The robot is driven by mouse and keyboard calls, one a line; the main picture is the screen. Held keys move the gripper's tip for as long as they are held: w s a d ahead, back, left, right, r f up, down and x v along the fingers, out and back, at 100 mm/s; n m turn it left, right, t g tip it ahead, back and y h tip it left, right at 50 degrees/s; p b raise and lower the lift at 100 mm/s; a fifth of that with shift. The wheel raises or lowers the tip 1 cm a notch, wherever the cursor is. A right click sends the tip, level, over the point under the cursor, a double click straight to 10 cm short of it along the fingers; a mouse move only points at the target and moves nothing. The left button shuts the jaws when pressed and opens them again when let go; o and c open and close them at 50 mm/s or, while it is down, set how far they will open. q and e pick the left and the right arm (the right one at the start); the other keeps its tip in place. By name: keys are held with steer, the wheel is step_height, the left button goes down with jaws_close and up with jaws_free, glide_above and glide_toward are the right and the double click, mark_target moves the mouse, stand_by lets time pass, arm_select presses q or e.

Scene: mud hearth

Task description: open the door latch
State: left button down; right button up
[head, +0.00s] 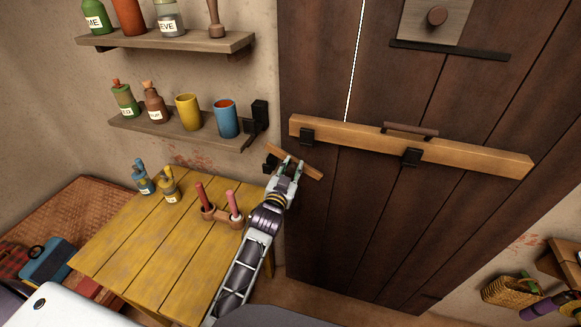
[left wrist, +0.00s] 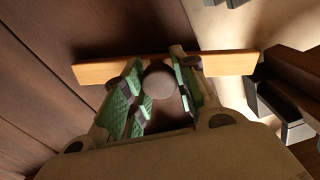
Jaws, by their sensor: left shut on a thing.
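A short light-wood latch bar (head: 309,171) lies tilted across the left edge of the dark plank door (head: 376,228), its left end higher. It also shows in the left wrist view (left wrist: 95,70), with a dark round knob (left wrist: 160,82) on it. My left gripper (head: 287,165) is at the bar, its green-padded fingers (left wrist: 158,90) shut on the knob from both sides. My right gripper is not in view.
A heavy wooden crossbar (head: 470,157) with a dark handle sits in black brackets above the latch; its left end is clear of the wall bracket (head: 259,112). A yellow table (head: 130,235) with bottles and candles stands left of my arm. Shelves (head: 180,128) hang above.

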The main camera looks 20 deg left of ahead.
arm_select(q)
steer(key=shift+d+r+m+p, duration=0.25)
steer(key=shift+r+m+p, duration=0.3)
steer(key=shift+m, duration=0.15)
steer(key=c, duration=1.1)
jaws_free()
steer(key=shift+s+f, duration=0.1)
steer(key=shift+s, duration=0.6)
steer(key=s, duration=1)
steer(key=shift+s+a, duration=0.15)
steer(key=shift+s, duration=0.1)
